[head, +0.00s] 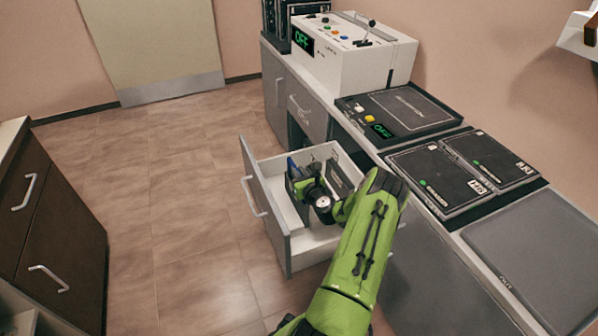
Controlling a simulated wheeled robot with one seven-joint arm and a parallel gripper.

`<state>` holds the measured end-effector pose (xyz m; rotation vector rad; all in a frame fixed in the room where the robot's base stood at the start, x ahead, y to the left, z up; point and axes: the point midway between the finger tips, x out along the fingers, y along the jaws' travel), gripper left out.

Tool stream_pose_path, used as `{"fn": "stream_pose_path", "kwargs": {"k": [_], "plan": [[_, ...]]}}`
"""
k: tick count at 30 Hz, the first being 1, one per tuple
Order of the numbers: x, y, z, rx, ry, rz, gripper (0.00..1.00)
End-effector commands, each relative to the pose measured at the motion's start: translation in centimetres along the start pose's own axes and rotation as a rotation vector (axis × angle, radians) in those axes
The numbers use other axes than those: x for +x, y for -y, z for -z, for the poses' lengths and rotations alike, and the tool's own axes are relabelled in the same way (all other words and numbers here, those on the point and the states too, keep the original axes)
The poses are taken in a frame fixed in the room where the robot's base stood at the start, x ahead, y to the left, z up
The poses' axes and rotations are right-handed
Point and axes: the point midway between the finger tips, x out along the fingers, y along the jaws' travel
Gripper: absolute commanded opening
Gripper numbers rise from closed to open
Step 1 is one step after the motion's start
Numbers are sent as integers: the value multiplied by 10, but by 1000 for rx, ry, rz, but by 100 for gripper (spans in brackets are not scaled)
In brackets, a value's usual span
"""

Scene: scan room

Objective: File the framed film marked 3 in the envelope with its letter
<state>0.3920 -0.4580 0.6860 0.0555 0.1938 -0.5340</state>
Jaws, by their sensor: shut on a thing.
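My gripper (308,186) is inside the open white drawer (270,212), pointing down and away from me. It is shut on a dark flat thing (293,178) standing on edge near the drawer's front side; its marking cannot be read, so I cannot tell whether it is the framed film marked 3. A small blue patch (292,166) shows beside it. Another dark upright panel (338,176) stands at the drawer's right side. My wrist and forearm hide much of the drawer. No envelope or letter can be made out.
Above the drawer, the counter holds two black cassettes (438,182) with green dots, a black panel (400,112) reading OFF, a grey plate (535,250) and a white machine (350,55) also reading OFF. A dark cabinet (50,225) stands at left. The tiled floor between is clear.

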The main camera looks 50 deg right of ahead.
Motion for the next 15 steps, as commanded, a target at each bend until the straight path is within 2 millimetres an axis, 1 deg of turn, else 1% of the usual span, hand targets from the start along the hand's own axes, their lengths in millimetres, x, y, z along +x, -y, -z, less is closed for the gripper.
{"fn": "stream_pose_path", "kwargs": {"k": [15], "plan": [[4,0,18,0,1,0,0]]}}
